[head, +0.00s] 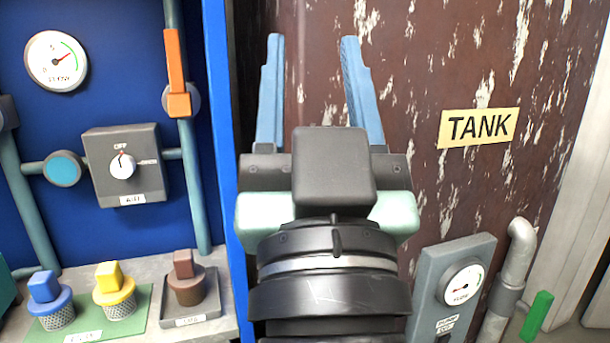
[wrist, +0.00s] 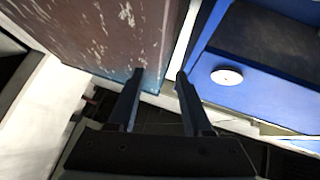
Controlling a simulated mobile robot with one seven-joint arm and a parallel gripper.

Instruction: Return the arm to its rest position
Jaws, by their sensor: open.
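My gripper (head: 312,90) is open and empty, with its two blue fingers pointing up in the head view. It is in front of the rusty brown tank (head: 415,60), near the blue panel edge. In the wrist view my gripper (wrist: 158,78) has its fingers apart with nothing between them. The tank's brown side (wrist: 105,30) shows above the left finger there. A rest position is not marked in either view.
At left are a gauge (head: 56,61), a switch box (head: 125,165), an orange valve handle (head: 175,75), and blue (head: 44,290), yellow (head: 115,290) and brown (head: 186,278) plugs on a ledge. At right are a gauge box (head: 455,290), a grey pipe (head: 508,270) and a green handle (head: 537,314).

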